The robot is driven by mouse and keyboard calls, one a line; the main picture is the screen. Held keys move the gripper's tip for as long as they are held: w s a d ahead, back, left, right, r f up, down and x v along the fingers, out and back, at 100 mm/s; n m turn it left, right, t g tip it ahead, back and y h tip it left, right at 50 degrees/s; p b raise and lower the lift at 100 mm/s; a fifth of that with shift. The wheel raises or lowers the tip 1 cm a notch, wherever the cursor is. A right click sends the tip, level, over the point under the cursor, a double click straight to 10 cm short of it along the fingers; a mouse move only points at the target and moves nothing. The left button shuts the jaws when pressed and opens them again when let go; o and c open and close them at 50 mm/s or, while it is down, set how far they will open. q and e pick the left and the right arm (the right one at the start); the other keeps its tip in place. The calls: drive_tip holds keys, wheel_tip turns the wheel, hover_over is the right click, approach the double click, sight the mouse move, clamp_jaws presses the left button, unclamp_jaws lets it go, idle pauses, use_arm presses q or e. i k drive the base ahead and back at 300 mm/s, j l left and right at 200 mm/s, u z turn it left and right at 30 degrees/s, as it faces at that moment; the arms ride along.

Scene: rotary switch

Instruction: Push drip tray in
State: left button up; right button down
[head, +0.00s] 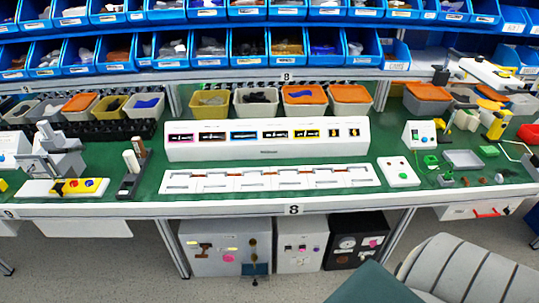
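Neither of my grippers is in the head view. Under the bench stands a light grey box (211,262) with a brown fitting, a pink round part and a brass-coloured upright part on its front. A small flat blue-grey plate (255,269) sticks out low at the right of this front, below the brass part. It looks like the drip tray, but it is too small to be sure. I cannot tell how far out it sits.
A smaller light box (299,262) and a black box (343,262) stand to its right. The green bench (120,198) with a long white panel (268,139) is above. A grey striped chair (468,270) fills the lower right. Bare floor (90,262) lies at left.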

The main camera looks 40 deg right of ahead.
sight(261, 272)
drive_tip(key=z, duration=1)
